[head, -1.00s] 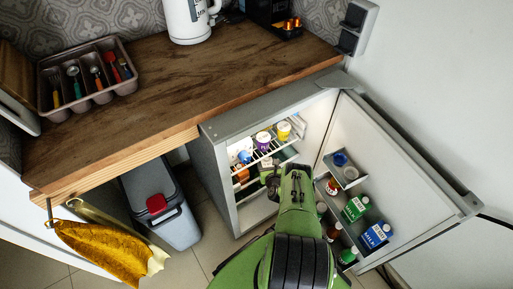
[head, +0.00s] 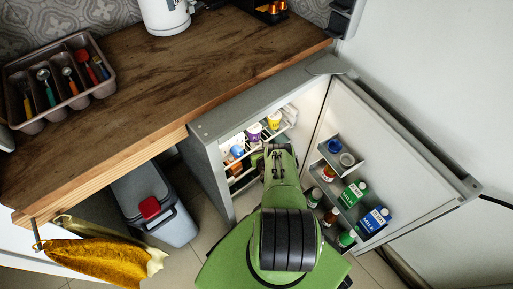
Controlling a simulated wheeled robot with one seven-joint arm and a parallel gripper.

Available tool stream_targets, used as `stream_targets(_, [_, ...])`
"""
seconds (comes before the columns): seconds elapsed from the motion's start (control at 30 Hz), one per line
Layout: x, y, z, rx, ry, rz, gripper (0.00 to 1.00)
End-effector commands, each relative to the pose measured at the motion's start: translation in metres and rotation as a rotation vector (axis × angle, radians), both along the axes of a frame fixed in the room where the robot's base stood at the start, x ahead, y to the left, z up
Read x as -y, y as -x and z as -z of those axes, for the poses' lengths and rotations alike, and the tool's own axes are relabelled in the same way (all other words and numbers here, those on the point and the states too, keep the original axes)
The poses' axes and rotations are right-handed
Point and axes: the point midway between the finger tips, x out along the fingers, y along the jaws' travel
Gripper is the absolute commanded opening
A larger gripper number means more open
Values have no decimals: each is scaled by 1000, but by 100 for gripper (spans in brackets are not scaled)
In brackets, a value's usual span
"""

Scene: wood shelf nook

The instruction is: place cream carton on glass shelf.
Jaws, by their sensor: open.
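The small fridge (head: 203,155) stands open, and my gripper (head: 277,151) reaches into its opening, seen from above and behind. My gripper is open; its fingertips are small here and partly hidden by my own arm. I cannot pick out the cream carton for certain. A green-and-white carton (head: 352,194) and a blue-and-white milk carton (head: 374,221) stand upright in the door's lower bin, apart from my gripper. Inside the fridge is a white wire rack (head: 285,126) with small pots. The glass shelf cannot be made out clearly; my arm hides much of the interior.
The fridge door (head: 401,151) stands wide open on the right, with jars and bottles in its bins. A wooden counter (head: 130,110) is above left, holding a cutlery tray (head: 66,108) and a white kettle (head: 165,14). A grey bin (head: 160,205) stands left of the fridge.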

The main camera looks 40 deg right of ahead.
Motion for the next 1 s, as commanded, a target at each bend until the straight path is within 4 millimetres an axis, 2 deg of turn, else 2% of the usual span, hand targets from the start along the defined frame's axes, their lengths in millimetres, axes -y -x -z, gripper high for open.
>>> stream_targets(0.17, [-3,5,-3,-1,0,-1,89])
stream_targets(0.27, [-12,21,-12,-4,-3,-1,89])
stream_targets(0.4, [-29,54,-27,-8,-2,1,89])
stream_targets(0.53, [-43,77,-35,-12,2,-3,89])
stream_targets(0.6, [-51,84,-31,-19,-8,-5,89])
stream_targets(0.77, [-54,95,-40,-11,-3,-1,89])
stream_targets(1.0, [-53,97,-47,1,1,1,89])
